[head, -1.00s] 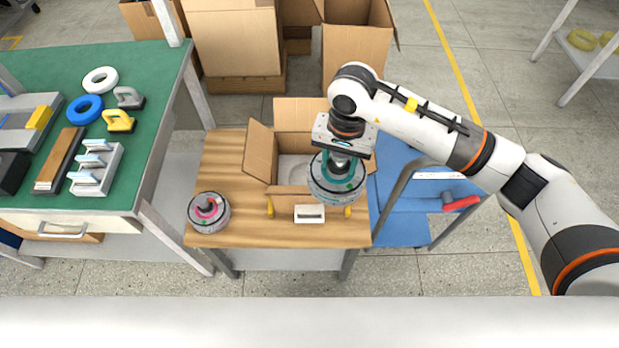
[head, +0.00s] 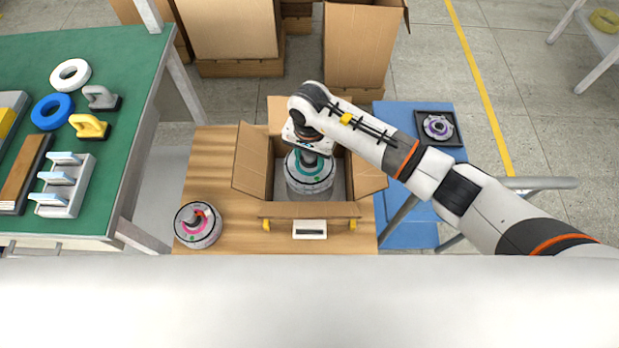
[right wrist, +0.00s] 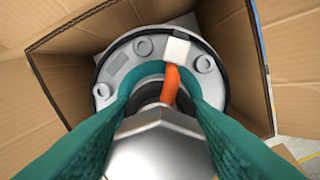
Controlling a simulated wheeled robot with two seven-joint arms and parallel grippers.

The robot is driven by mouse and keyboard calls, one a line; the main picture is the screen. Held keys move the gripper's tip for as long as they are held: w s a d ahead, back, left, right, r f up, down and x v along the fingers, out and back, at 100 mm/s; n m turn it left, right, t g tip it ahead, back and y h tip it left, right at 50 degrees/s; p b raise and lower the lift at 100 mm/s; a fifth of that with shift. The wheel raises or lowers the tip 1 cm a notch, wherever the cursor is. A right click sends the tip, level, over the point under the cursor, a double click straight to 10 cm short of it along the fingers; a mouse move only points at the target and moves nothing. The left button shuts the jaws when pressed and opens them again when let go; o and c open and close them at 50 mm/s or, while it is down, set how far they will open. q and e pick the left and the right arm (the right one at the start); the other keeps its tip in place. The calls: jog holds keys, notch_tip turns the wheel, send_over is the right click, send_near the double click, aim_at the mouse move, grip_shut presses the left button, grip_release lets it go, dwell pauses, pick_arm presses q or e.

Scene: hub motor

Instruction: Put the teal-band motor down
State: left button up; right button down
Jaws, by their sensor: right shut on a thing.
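The teal-band motor (head: 310,178) is in the open cardboard box (head: 309,209) on the wooden table, upright as far as I can see. My right gripper (head: 312,150) is above it, shut on its top part. In the right wrist view, the teal fingers (right wrist: 152,100) close around the central hub of the motor (right wrist: 118,62), with an orange cable beside the hub. The box walls (right wrist: 52,68) surround the motor there. Whether the motor's underside touches the box floor is hidden. My left gripper is not in view.
A pink-banded motor (head: 198,225) stands on the wooden table (head: 213,160) left of the box. A blue surface (head: 411,228) at the right bears a black tray (head: 456,140) with a purple-marked part. A green workbench (head: 127,75) with rings and tools is at the left.

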aim_at(309, 169)
notch_tip(309, 169, down, 6)
jog(key=b, duration=0.3)
jog(key=shift+a+r, duration=0.1)
jog(key=shift+r, duration=0.15)
jog(key=shift+w+f+b, duration=0.1)
jog(key=shift+f+b, duration=0.45)
jog(key=shift+f, duration=0.05)
notch_tip(309, 169, down, 3)
jog(key=shift+f+b, duration=0.15)
jog(key=shift+b, duration=1)
jog(key=c, duration=0.8)
grip_release()
jog(key=shift+f, duration=0.15)
jog(key=shift+o, duration=0.2)
